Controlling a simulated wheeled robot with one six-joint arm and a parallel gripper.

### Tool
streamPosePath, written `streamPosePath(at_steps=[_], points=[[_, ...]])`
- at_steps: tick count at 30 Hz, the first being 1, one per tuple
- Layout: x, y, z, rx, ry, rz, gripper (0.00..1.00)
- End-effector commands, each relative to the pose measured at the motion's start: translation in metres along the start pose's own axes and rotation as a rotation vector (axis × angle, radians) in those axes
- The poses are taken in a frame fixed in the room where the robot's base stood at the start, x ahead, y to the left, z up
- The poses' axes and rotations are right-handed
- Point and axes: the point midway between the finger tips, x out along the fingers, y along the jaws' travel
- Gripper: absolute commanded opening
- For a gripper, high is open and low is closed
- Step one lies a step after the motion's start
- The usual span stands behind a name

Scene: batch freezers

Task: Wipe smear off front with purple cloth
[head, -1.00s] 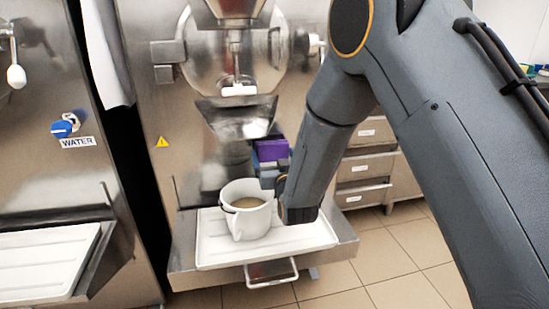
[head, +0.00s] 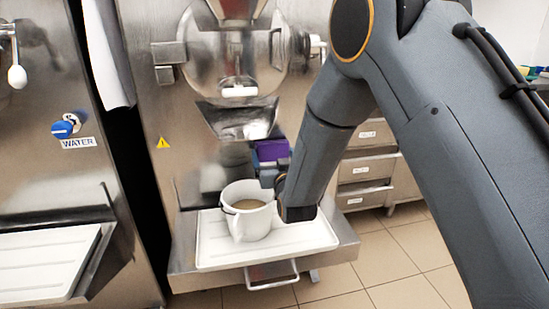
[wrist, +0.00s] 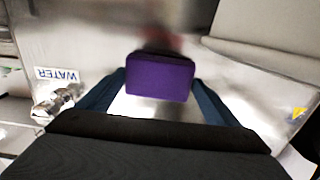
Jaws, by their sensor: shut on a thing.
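The purple cloth (wrist: 160,77) is a folded block between the blue fingers of my gripper (wrist: 162,90), which is shut on it. In the head view the purple cloth (head: 271,150) shows beside my arm, in front of the steel freezer front (head: 185,115), below the chute and above the white jug. My gripper (head: 270,173) is partly hidden by my arm there. In the wrist view a blurred dark reddish patch (wrist: 163,38) lies on the steel just beyond the cloth. I cannot tell whether it is the smear or a reflection, or whether the cloth touches the steel.
A white jug (head: 248,221) with tan contents stands on a white tray (head: 300,240) on the freezer's shelf, close below my gripper. A steel chute (head: 238,120) juts out above. A second freezer with a blue knob (head: 62,129) stands left. Tiled floor is clear at right.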

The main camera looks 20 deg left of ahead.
Motion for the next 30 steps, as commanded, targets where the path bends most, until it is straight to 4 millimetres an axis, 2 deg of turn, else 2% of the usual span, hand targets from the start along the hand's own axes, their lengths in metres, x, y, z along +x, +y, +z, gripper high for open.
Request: streamPosePath(at_steps=[17,30], points=[[0.009,0.001,0.0,0.0,0.0,0.0,0.67],[0.007,0.03,-0.001,0.0,0.001,0.001,0.67]])
